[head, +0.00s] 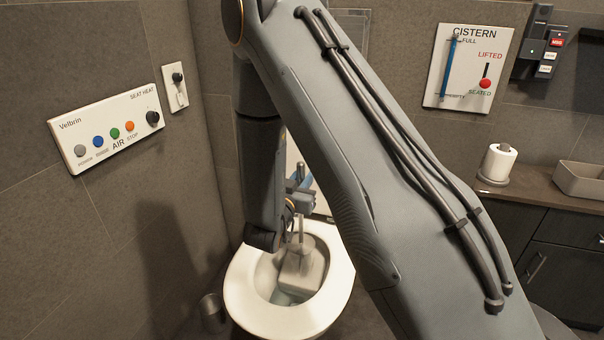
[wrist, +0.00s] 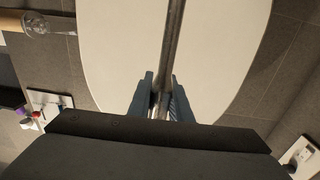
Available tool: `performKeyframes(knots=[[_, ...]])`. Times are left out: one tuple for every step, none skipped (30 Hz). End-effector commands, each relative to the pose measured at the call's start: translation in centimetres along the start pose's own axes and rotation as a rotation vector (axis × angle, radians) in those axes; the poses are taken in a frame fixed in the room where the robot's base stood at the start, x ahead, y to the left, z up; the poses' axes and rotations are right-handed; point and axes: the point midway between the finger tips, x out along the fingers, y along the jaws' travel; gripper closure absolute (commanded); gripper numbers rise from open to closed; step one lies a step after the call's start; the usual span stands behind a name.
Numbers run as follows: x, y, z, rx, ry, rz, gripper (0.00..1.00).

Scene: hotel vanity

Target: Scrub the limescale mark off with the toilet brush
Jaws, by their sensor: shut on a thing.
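My gripper (head: 302,196) is above the toilet bowl, partly behind my own arm in the head view. In the wrist view my gripper (wrist: 160,100) has its blue-grey fingers shut on the metal handle (wrist: 172,40) of the toilet brush. The pale brush head (head: 301,272) hangs down inside the white toilet (head: 240,295), within the rim opening. I cannot tell whether it touches the bowl wall. I cannot make out the limescale mark; the brush and arm hide part of the bowl.
A button panel (head: 112,127) is on the left wall. A small metal canister (head: 211,308) stands left of the toilet. A cistern gauge board (head: 468,68) is on the back wall. A counter at right holds a paper roll (head: 498,162) and a tray (head: 582,180).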

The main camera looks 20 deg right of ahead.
Motion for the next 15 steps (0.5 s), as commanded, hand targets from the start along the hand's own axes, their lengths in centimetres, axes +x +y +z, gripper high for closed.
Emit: performKeyframes(knots=[[0.0,0.1,0.0,0.0,0.0,0.0,1.0],[0.0,0.2,0.0,0.0,0.0,0.001,1.0],[0.0,0.3,0.0,-0.001,0.0,0.001,1.0],[0.0,0.5,0.0,-0.001,0.0,0.001,1.0],[0.0,0.6,0.1,-0.002,0.0,0.001,1.0],[0.1,0.8,0.1,-0.002,0.0,0.001,1.0],[0.1,1.0,0.1,-0.002,-0.001,0.001,1.0],[0.1,1.1,0.1,-0.002,-0.001,0.001,1.0],[0.1,1.4,0.2,-0.002,-0.002,0.0,1.0],[0.1,1.5,0.2,-0.002,-0.002,0.001,1.0],[0.1,1.6,0.2,-0.002,-0.002,0.001,1.0],[0.1,1.8,0.2,-0.002,-0.002,0.001,1.0],[0.1,1.9,0.2,-0.002,-0.002,0.001,1.0],[0.1,1.9,0.3,-0.002,-0.002,0.001,1.0],[0.1,2.0,0.3,-0.002,-0.002,0.001,1.0]])
